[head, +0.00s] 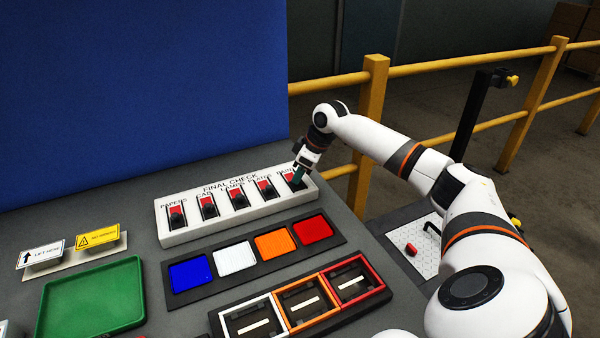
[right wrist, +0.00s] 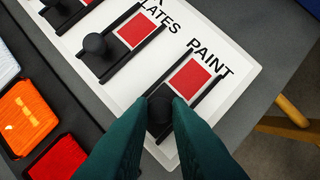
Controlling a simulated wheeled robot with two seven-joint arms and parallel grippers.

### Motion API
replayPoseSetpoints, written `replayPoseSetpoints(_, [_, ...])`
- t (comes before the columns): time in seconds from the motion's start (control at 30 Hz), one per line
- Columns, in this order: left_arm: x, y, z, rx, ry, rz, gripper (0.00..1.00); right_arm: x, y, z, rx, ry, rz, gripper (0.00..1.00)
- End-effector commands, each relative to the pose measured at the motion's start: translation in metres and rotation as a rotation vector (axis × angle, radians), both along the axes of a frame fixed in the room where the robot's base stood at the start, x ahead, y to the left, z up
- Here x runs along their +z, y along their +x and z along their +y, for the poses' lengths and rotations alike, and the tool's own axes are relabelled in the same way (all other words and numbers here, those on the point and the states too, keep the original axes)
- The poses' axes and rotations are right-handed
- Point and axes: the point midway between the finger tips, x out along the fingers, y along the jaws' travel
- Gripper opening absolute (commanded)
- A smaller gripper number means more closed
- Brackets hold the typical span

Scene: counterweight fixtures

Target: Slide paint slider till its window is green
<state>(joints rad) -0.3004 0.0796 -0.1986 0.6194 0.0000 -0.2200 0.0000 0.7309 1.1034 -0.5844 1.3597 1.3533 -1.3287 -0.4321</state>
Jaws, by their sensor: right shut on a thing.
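A white panel marked FINAL CHECK (head: 180,237) lies on the grey bench and carries several black-knobbed sliders in a row. The paint slider (right wrist: 160,118) is at the right end of the row, and its window (right wrist: 188,80) is red. Its knob sits at the near end of its track. My right gripper (right wrist: 162,98) is shut on this knob, with a dark green finger on each side hiding part of it. In the head view my right gripper (head: 299,176) covers most of the paint slider. The plates slider (right wrist: 97,46) beside it also shows a red window. My left gripper is not in view.
A tray of blue, white, orange and red squares (head: 250,258) lies in front of the panel. Framed slots (head: 300,305) and a green tray (head: 92,297) are nearer. A blue board (head: 140,75) stands behind; a yellow rail (head: 372,120) runs at the right.

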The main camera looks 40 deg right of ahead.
Motion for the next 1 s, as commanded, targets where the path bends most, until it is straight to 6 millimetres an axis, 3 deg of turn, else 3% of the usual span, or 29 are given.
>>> replayPoseSetpoints(0.4, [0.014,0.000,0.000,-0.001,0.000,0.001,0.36,0.003,0.042,-0.014,-0.004,0.002,-0.005,0.00])
replayPoseSetpoints(0.8, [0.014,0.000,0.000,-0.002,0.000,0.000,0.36,0.002,0.047,-0.016,-0.002,-0.003,-0.006,0.00])
replayPoseSetpoints(0.83, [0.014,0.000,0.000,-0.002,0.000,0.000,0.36,0.002,0.047,-0.016,-0.003,-0.003,-0.006,0.22])
replayPoseSetpoints(0.93, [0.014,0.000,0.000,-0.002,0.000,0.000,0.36,0.002,0.046,-0.016,-0.002,-0.002,-0.004,0.38])
replayPoseSetpoints(1.0, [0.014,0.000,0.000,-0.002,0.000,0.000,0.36,0.001,0.046,-0.015,-0.001,-0.002,-0.003,0.39])
